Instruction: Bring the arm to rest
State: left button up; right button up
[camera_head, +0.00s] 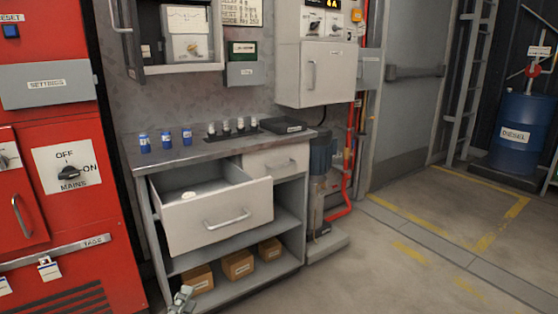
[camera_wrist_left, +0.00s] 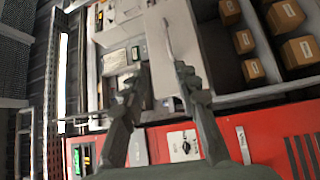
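My left gripper (camera_head: 182,298) shows at the bottom edge of the head view, low in front of the workbench's lower shelf; the rest of its arm is out of frame. In the left wrist view my left gripper (camera_wrist_left: 157,74) has its two fingers spread apart with nothing between them. Beyond the fingers is the pale front of the drawer (camera_head: 218,218), which stands pulled out from the workbench (camera_head: 170,155). A small white object (camera_head: 189,195) lies inside the drawer. My right gripper shows in neither view.
The red pump cabinet (camera_head: 68,220) with its mains switch (camera_head: 70,172) stands left of the bench. Several cardboard boxes (camera_head: 238,265) sit on the lower shelf. Blue cans (camera_head: 166,139) stand on the benchtop. The floor (camera_head: 380,275) to the right is clear.

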pick_arm(q)
jog(key=s+a+f+m+g, duration=0.25)
jog(key=f+m+g, duration=0.25)
jog(key=f+m, duration=0.3)
jog(key=s+a+f+m+g, duration=0.2)
jog(key=s+f+m+g, duration=0.25)
jog(key=f+m, duration=0.3)
jog(key=s+a+f+m+g+y, duration=0.25)
jog(key=s+a+y, duration=0.2)
jog(key=a, duration=0.45)
jog(key=s+a+f+m+g+y, duration=0.1)
jog(key=s+a+f+g+y, duration=0.25)
jog(key=a, duration=0.55)
jog(key=s+d+f+n+h, duration=0.1)
jog(key=s+d+f, duration=0.1)
jog(key=d, duration=0.4)
jog(key=s+d+f+n+h+p, duration=0.1)
jog(key=d+f+n, duration=0.1)
jog(key=d, duration=0.5)
jog(key=shift+s+d+f+h, duration=0.2)
jog(key=shift+s+f+h, duration=0.2)
jog(key=shift+f, duration=0.3)
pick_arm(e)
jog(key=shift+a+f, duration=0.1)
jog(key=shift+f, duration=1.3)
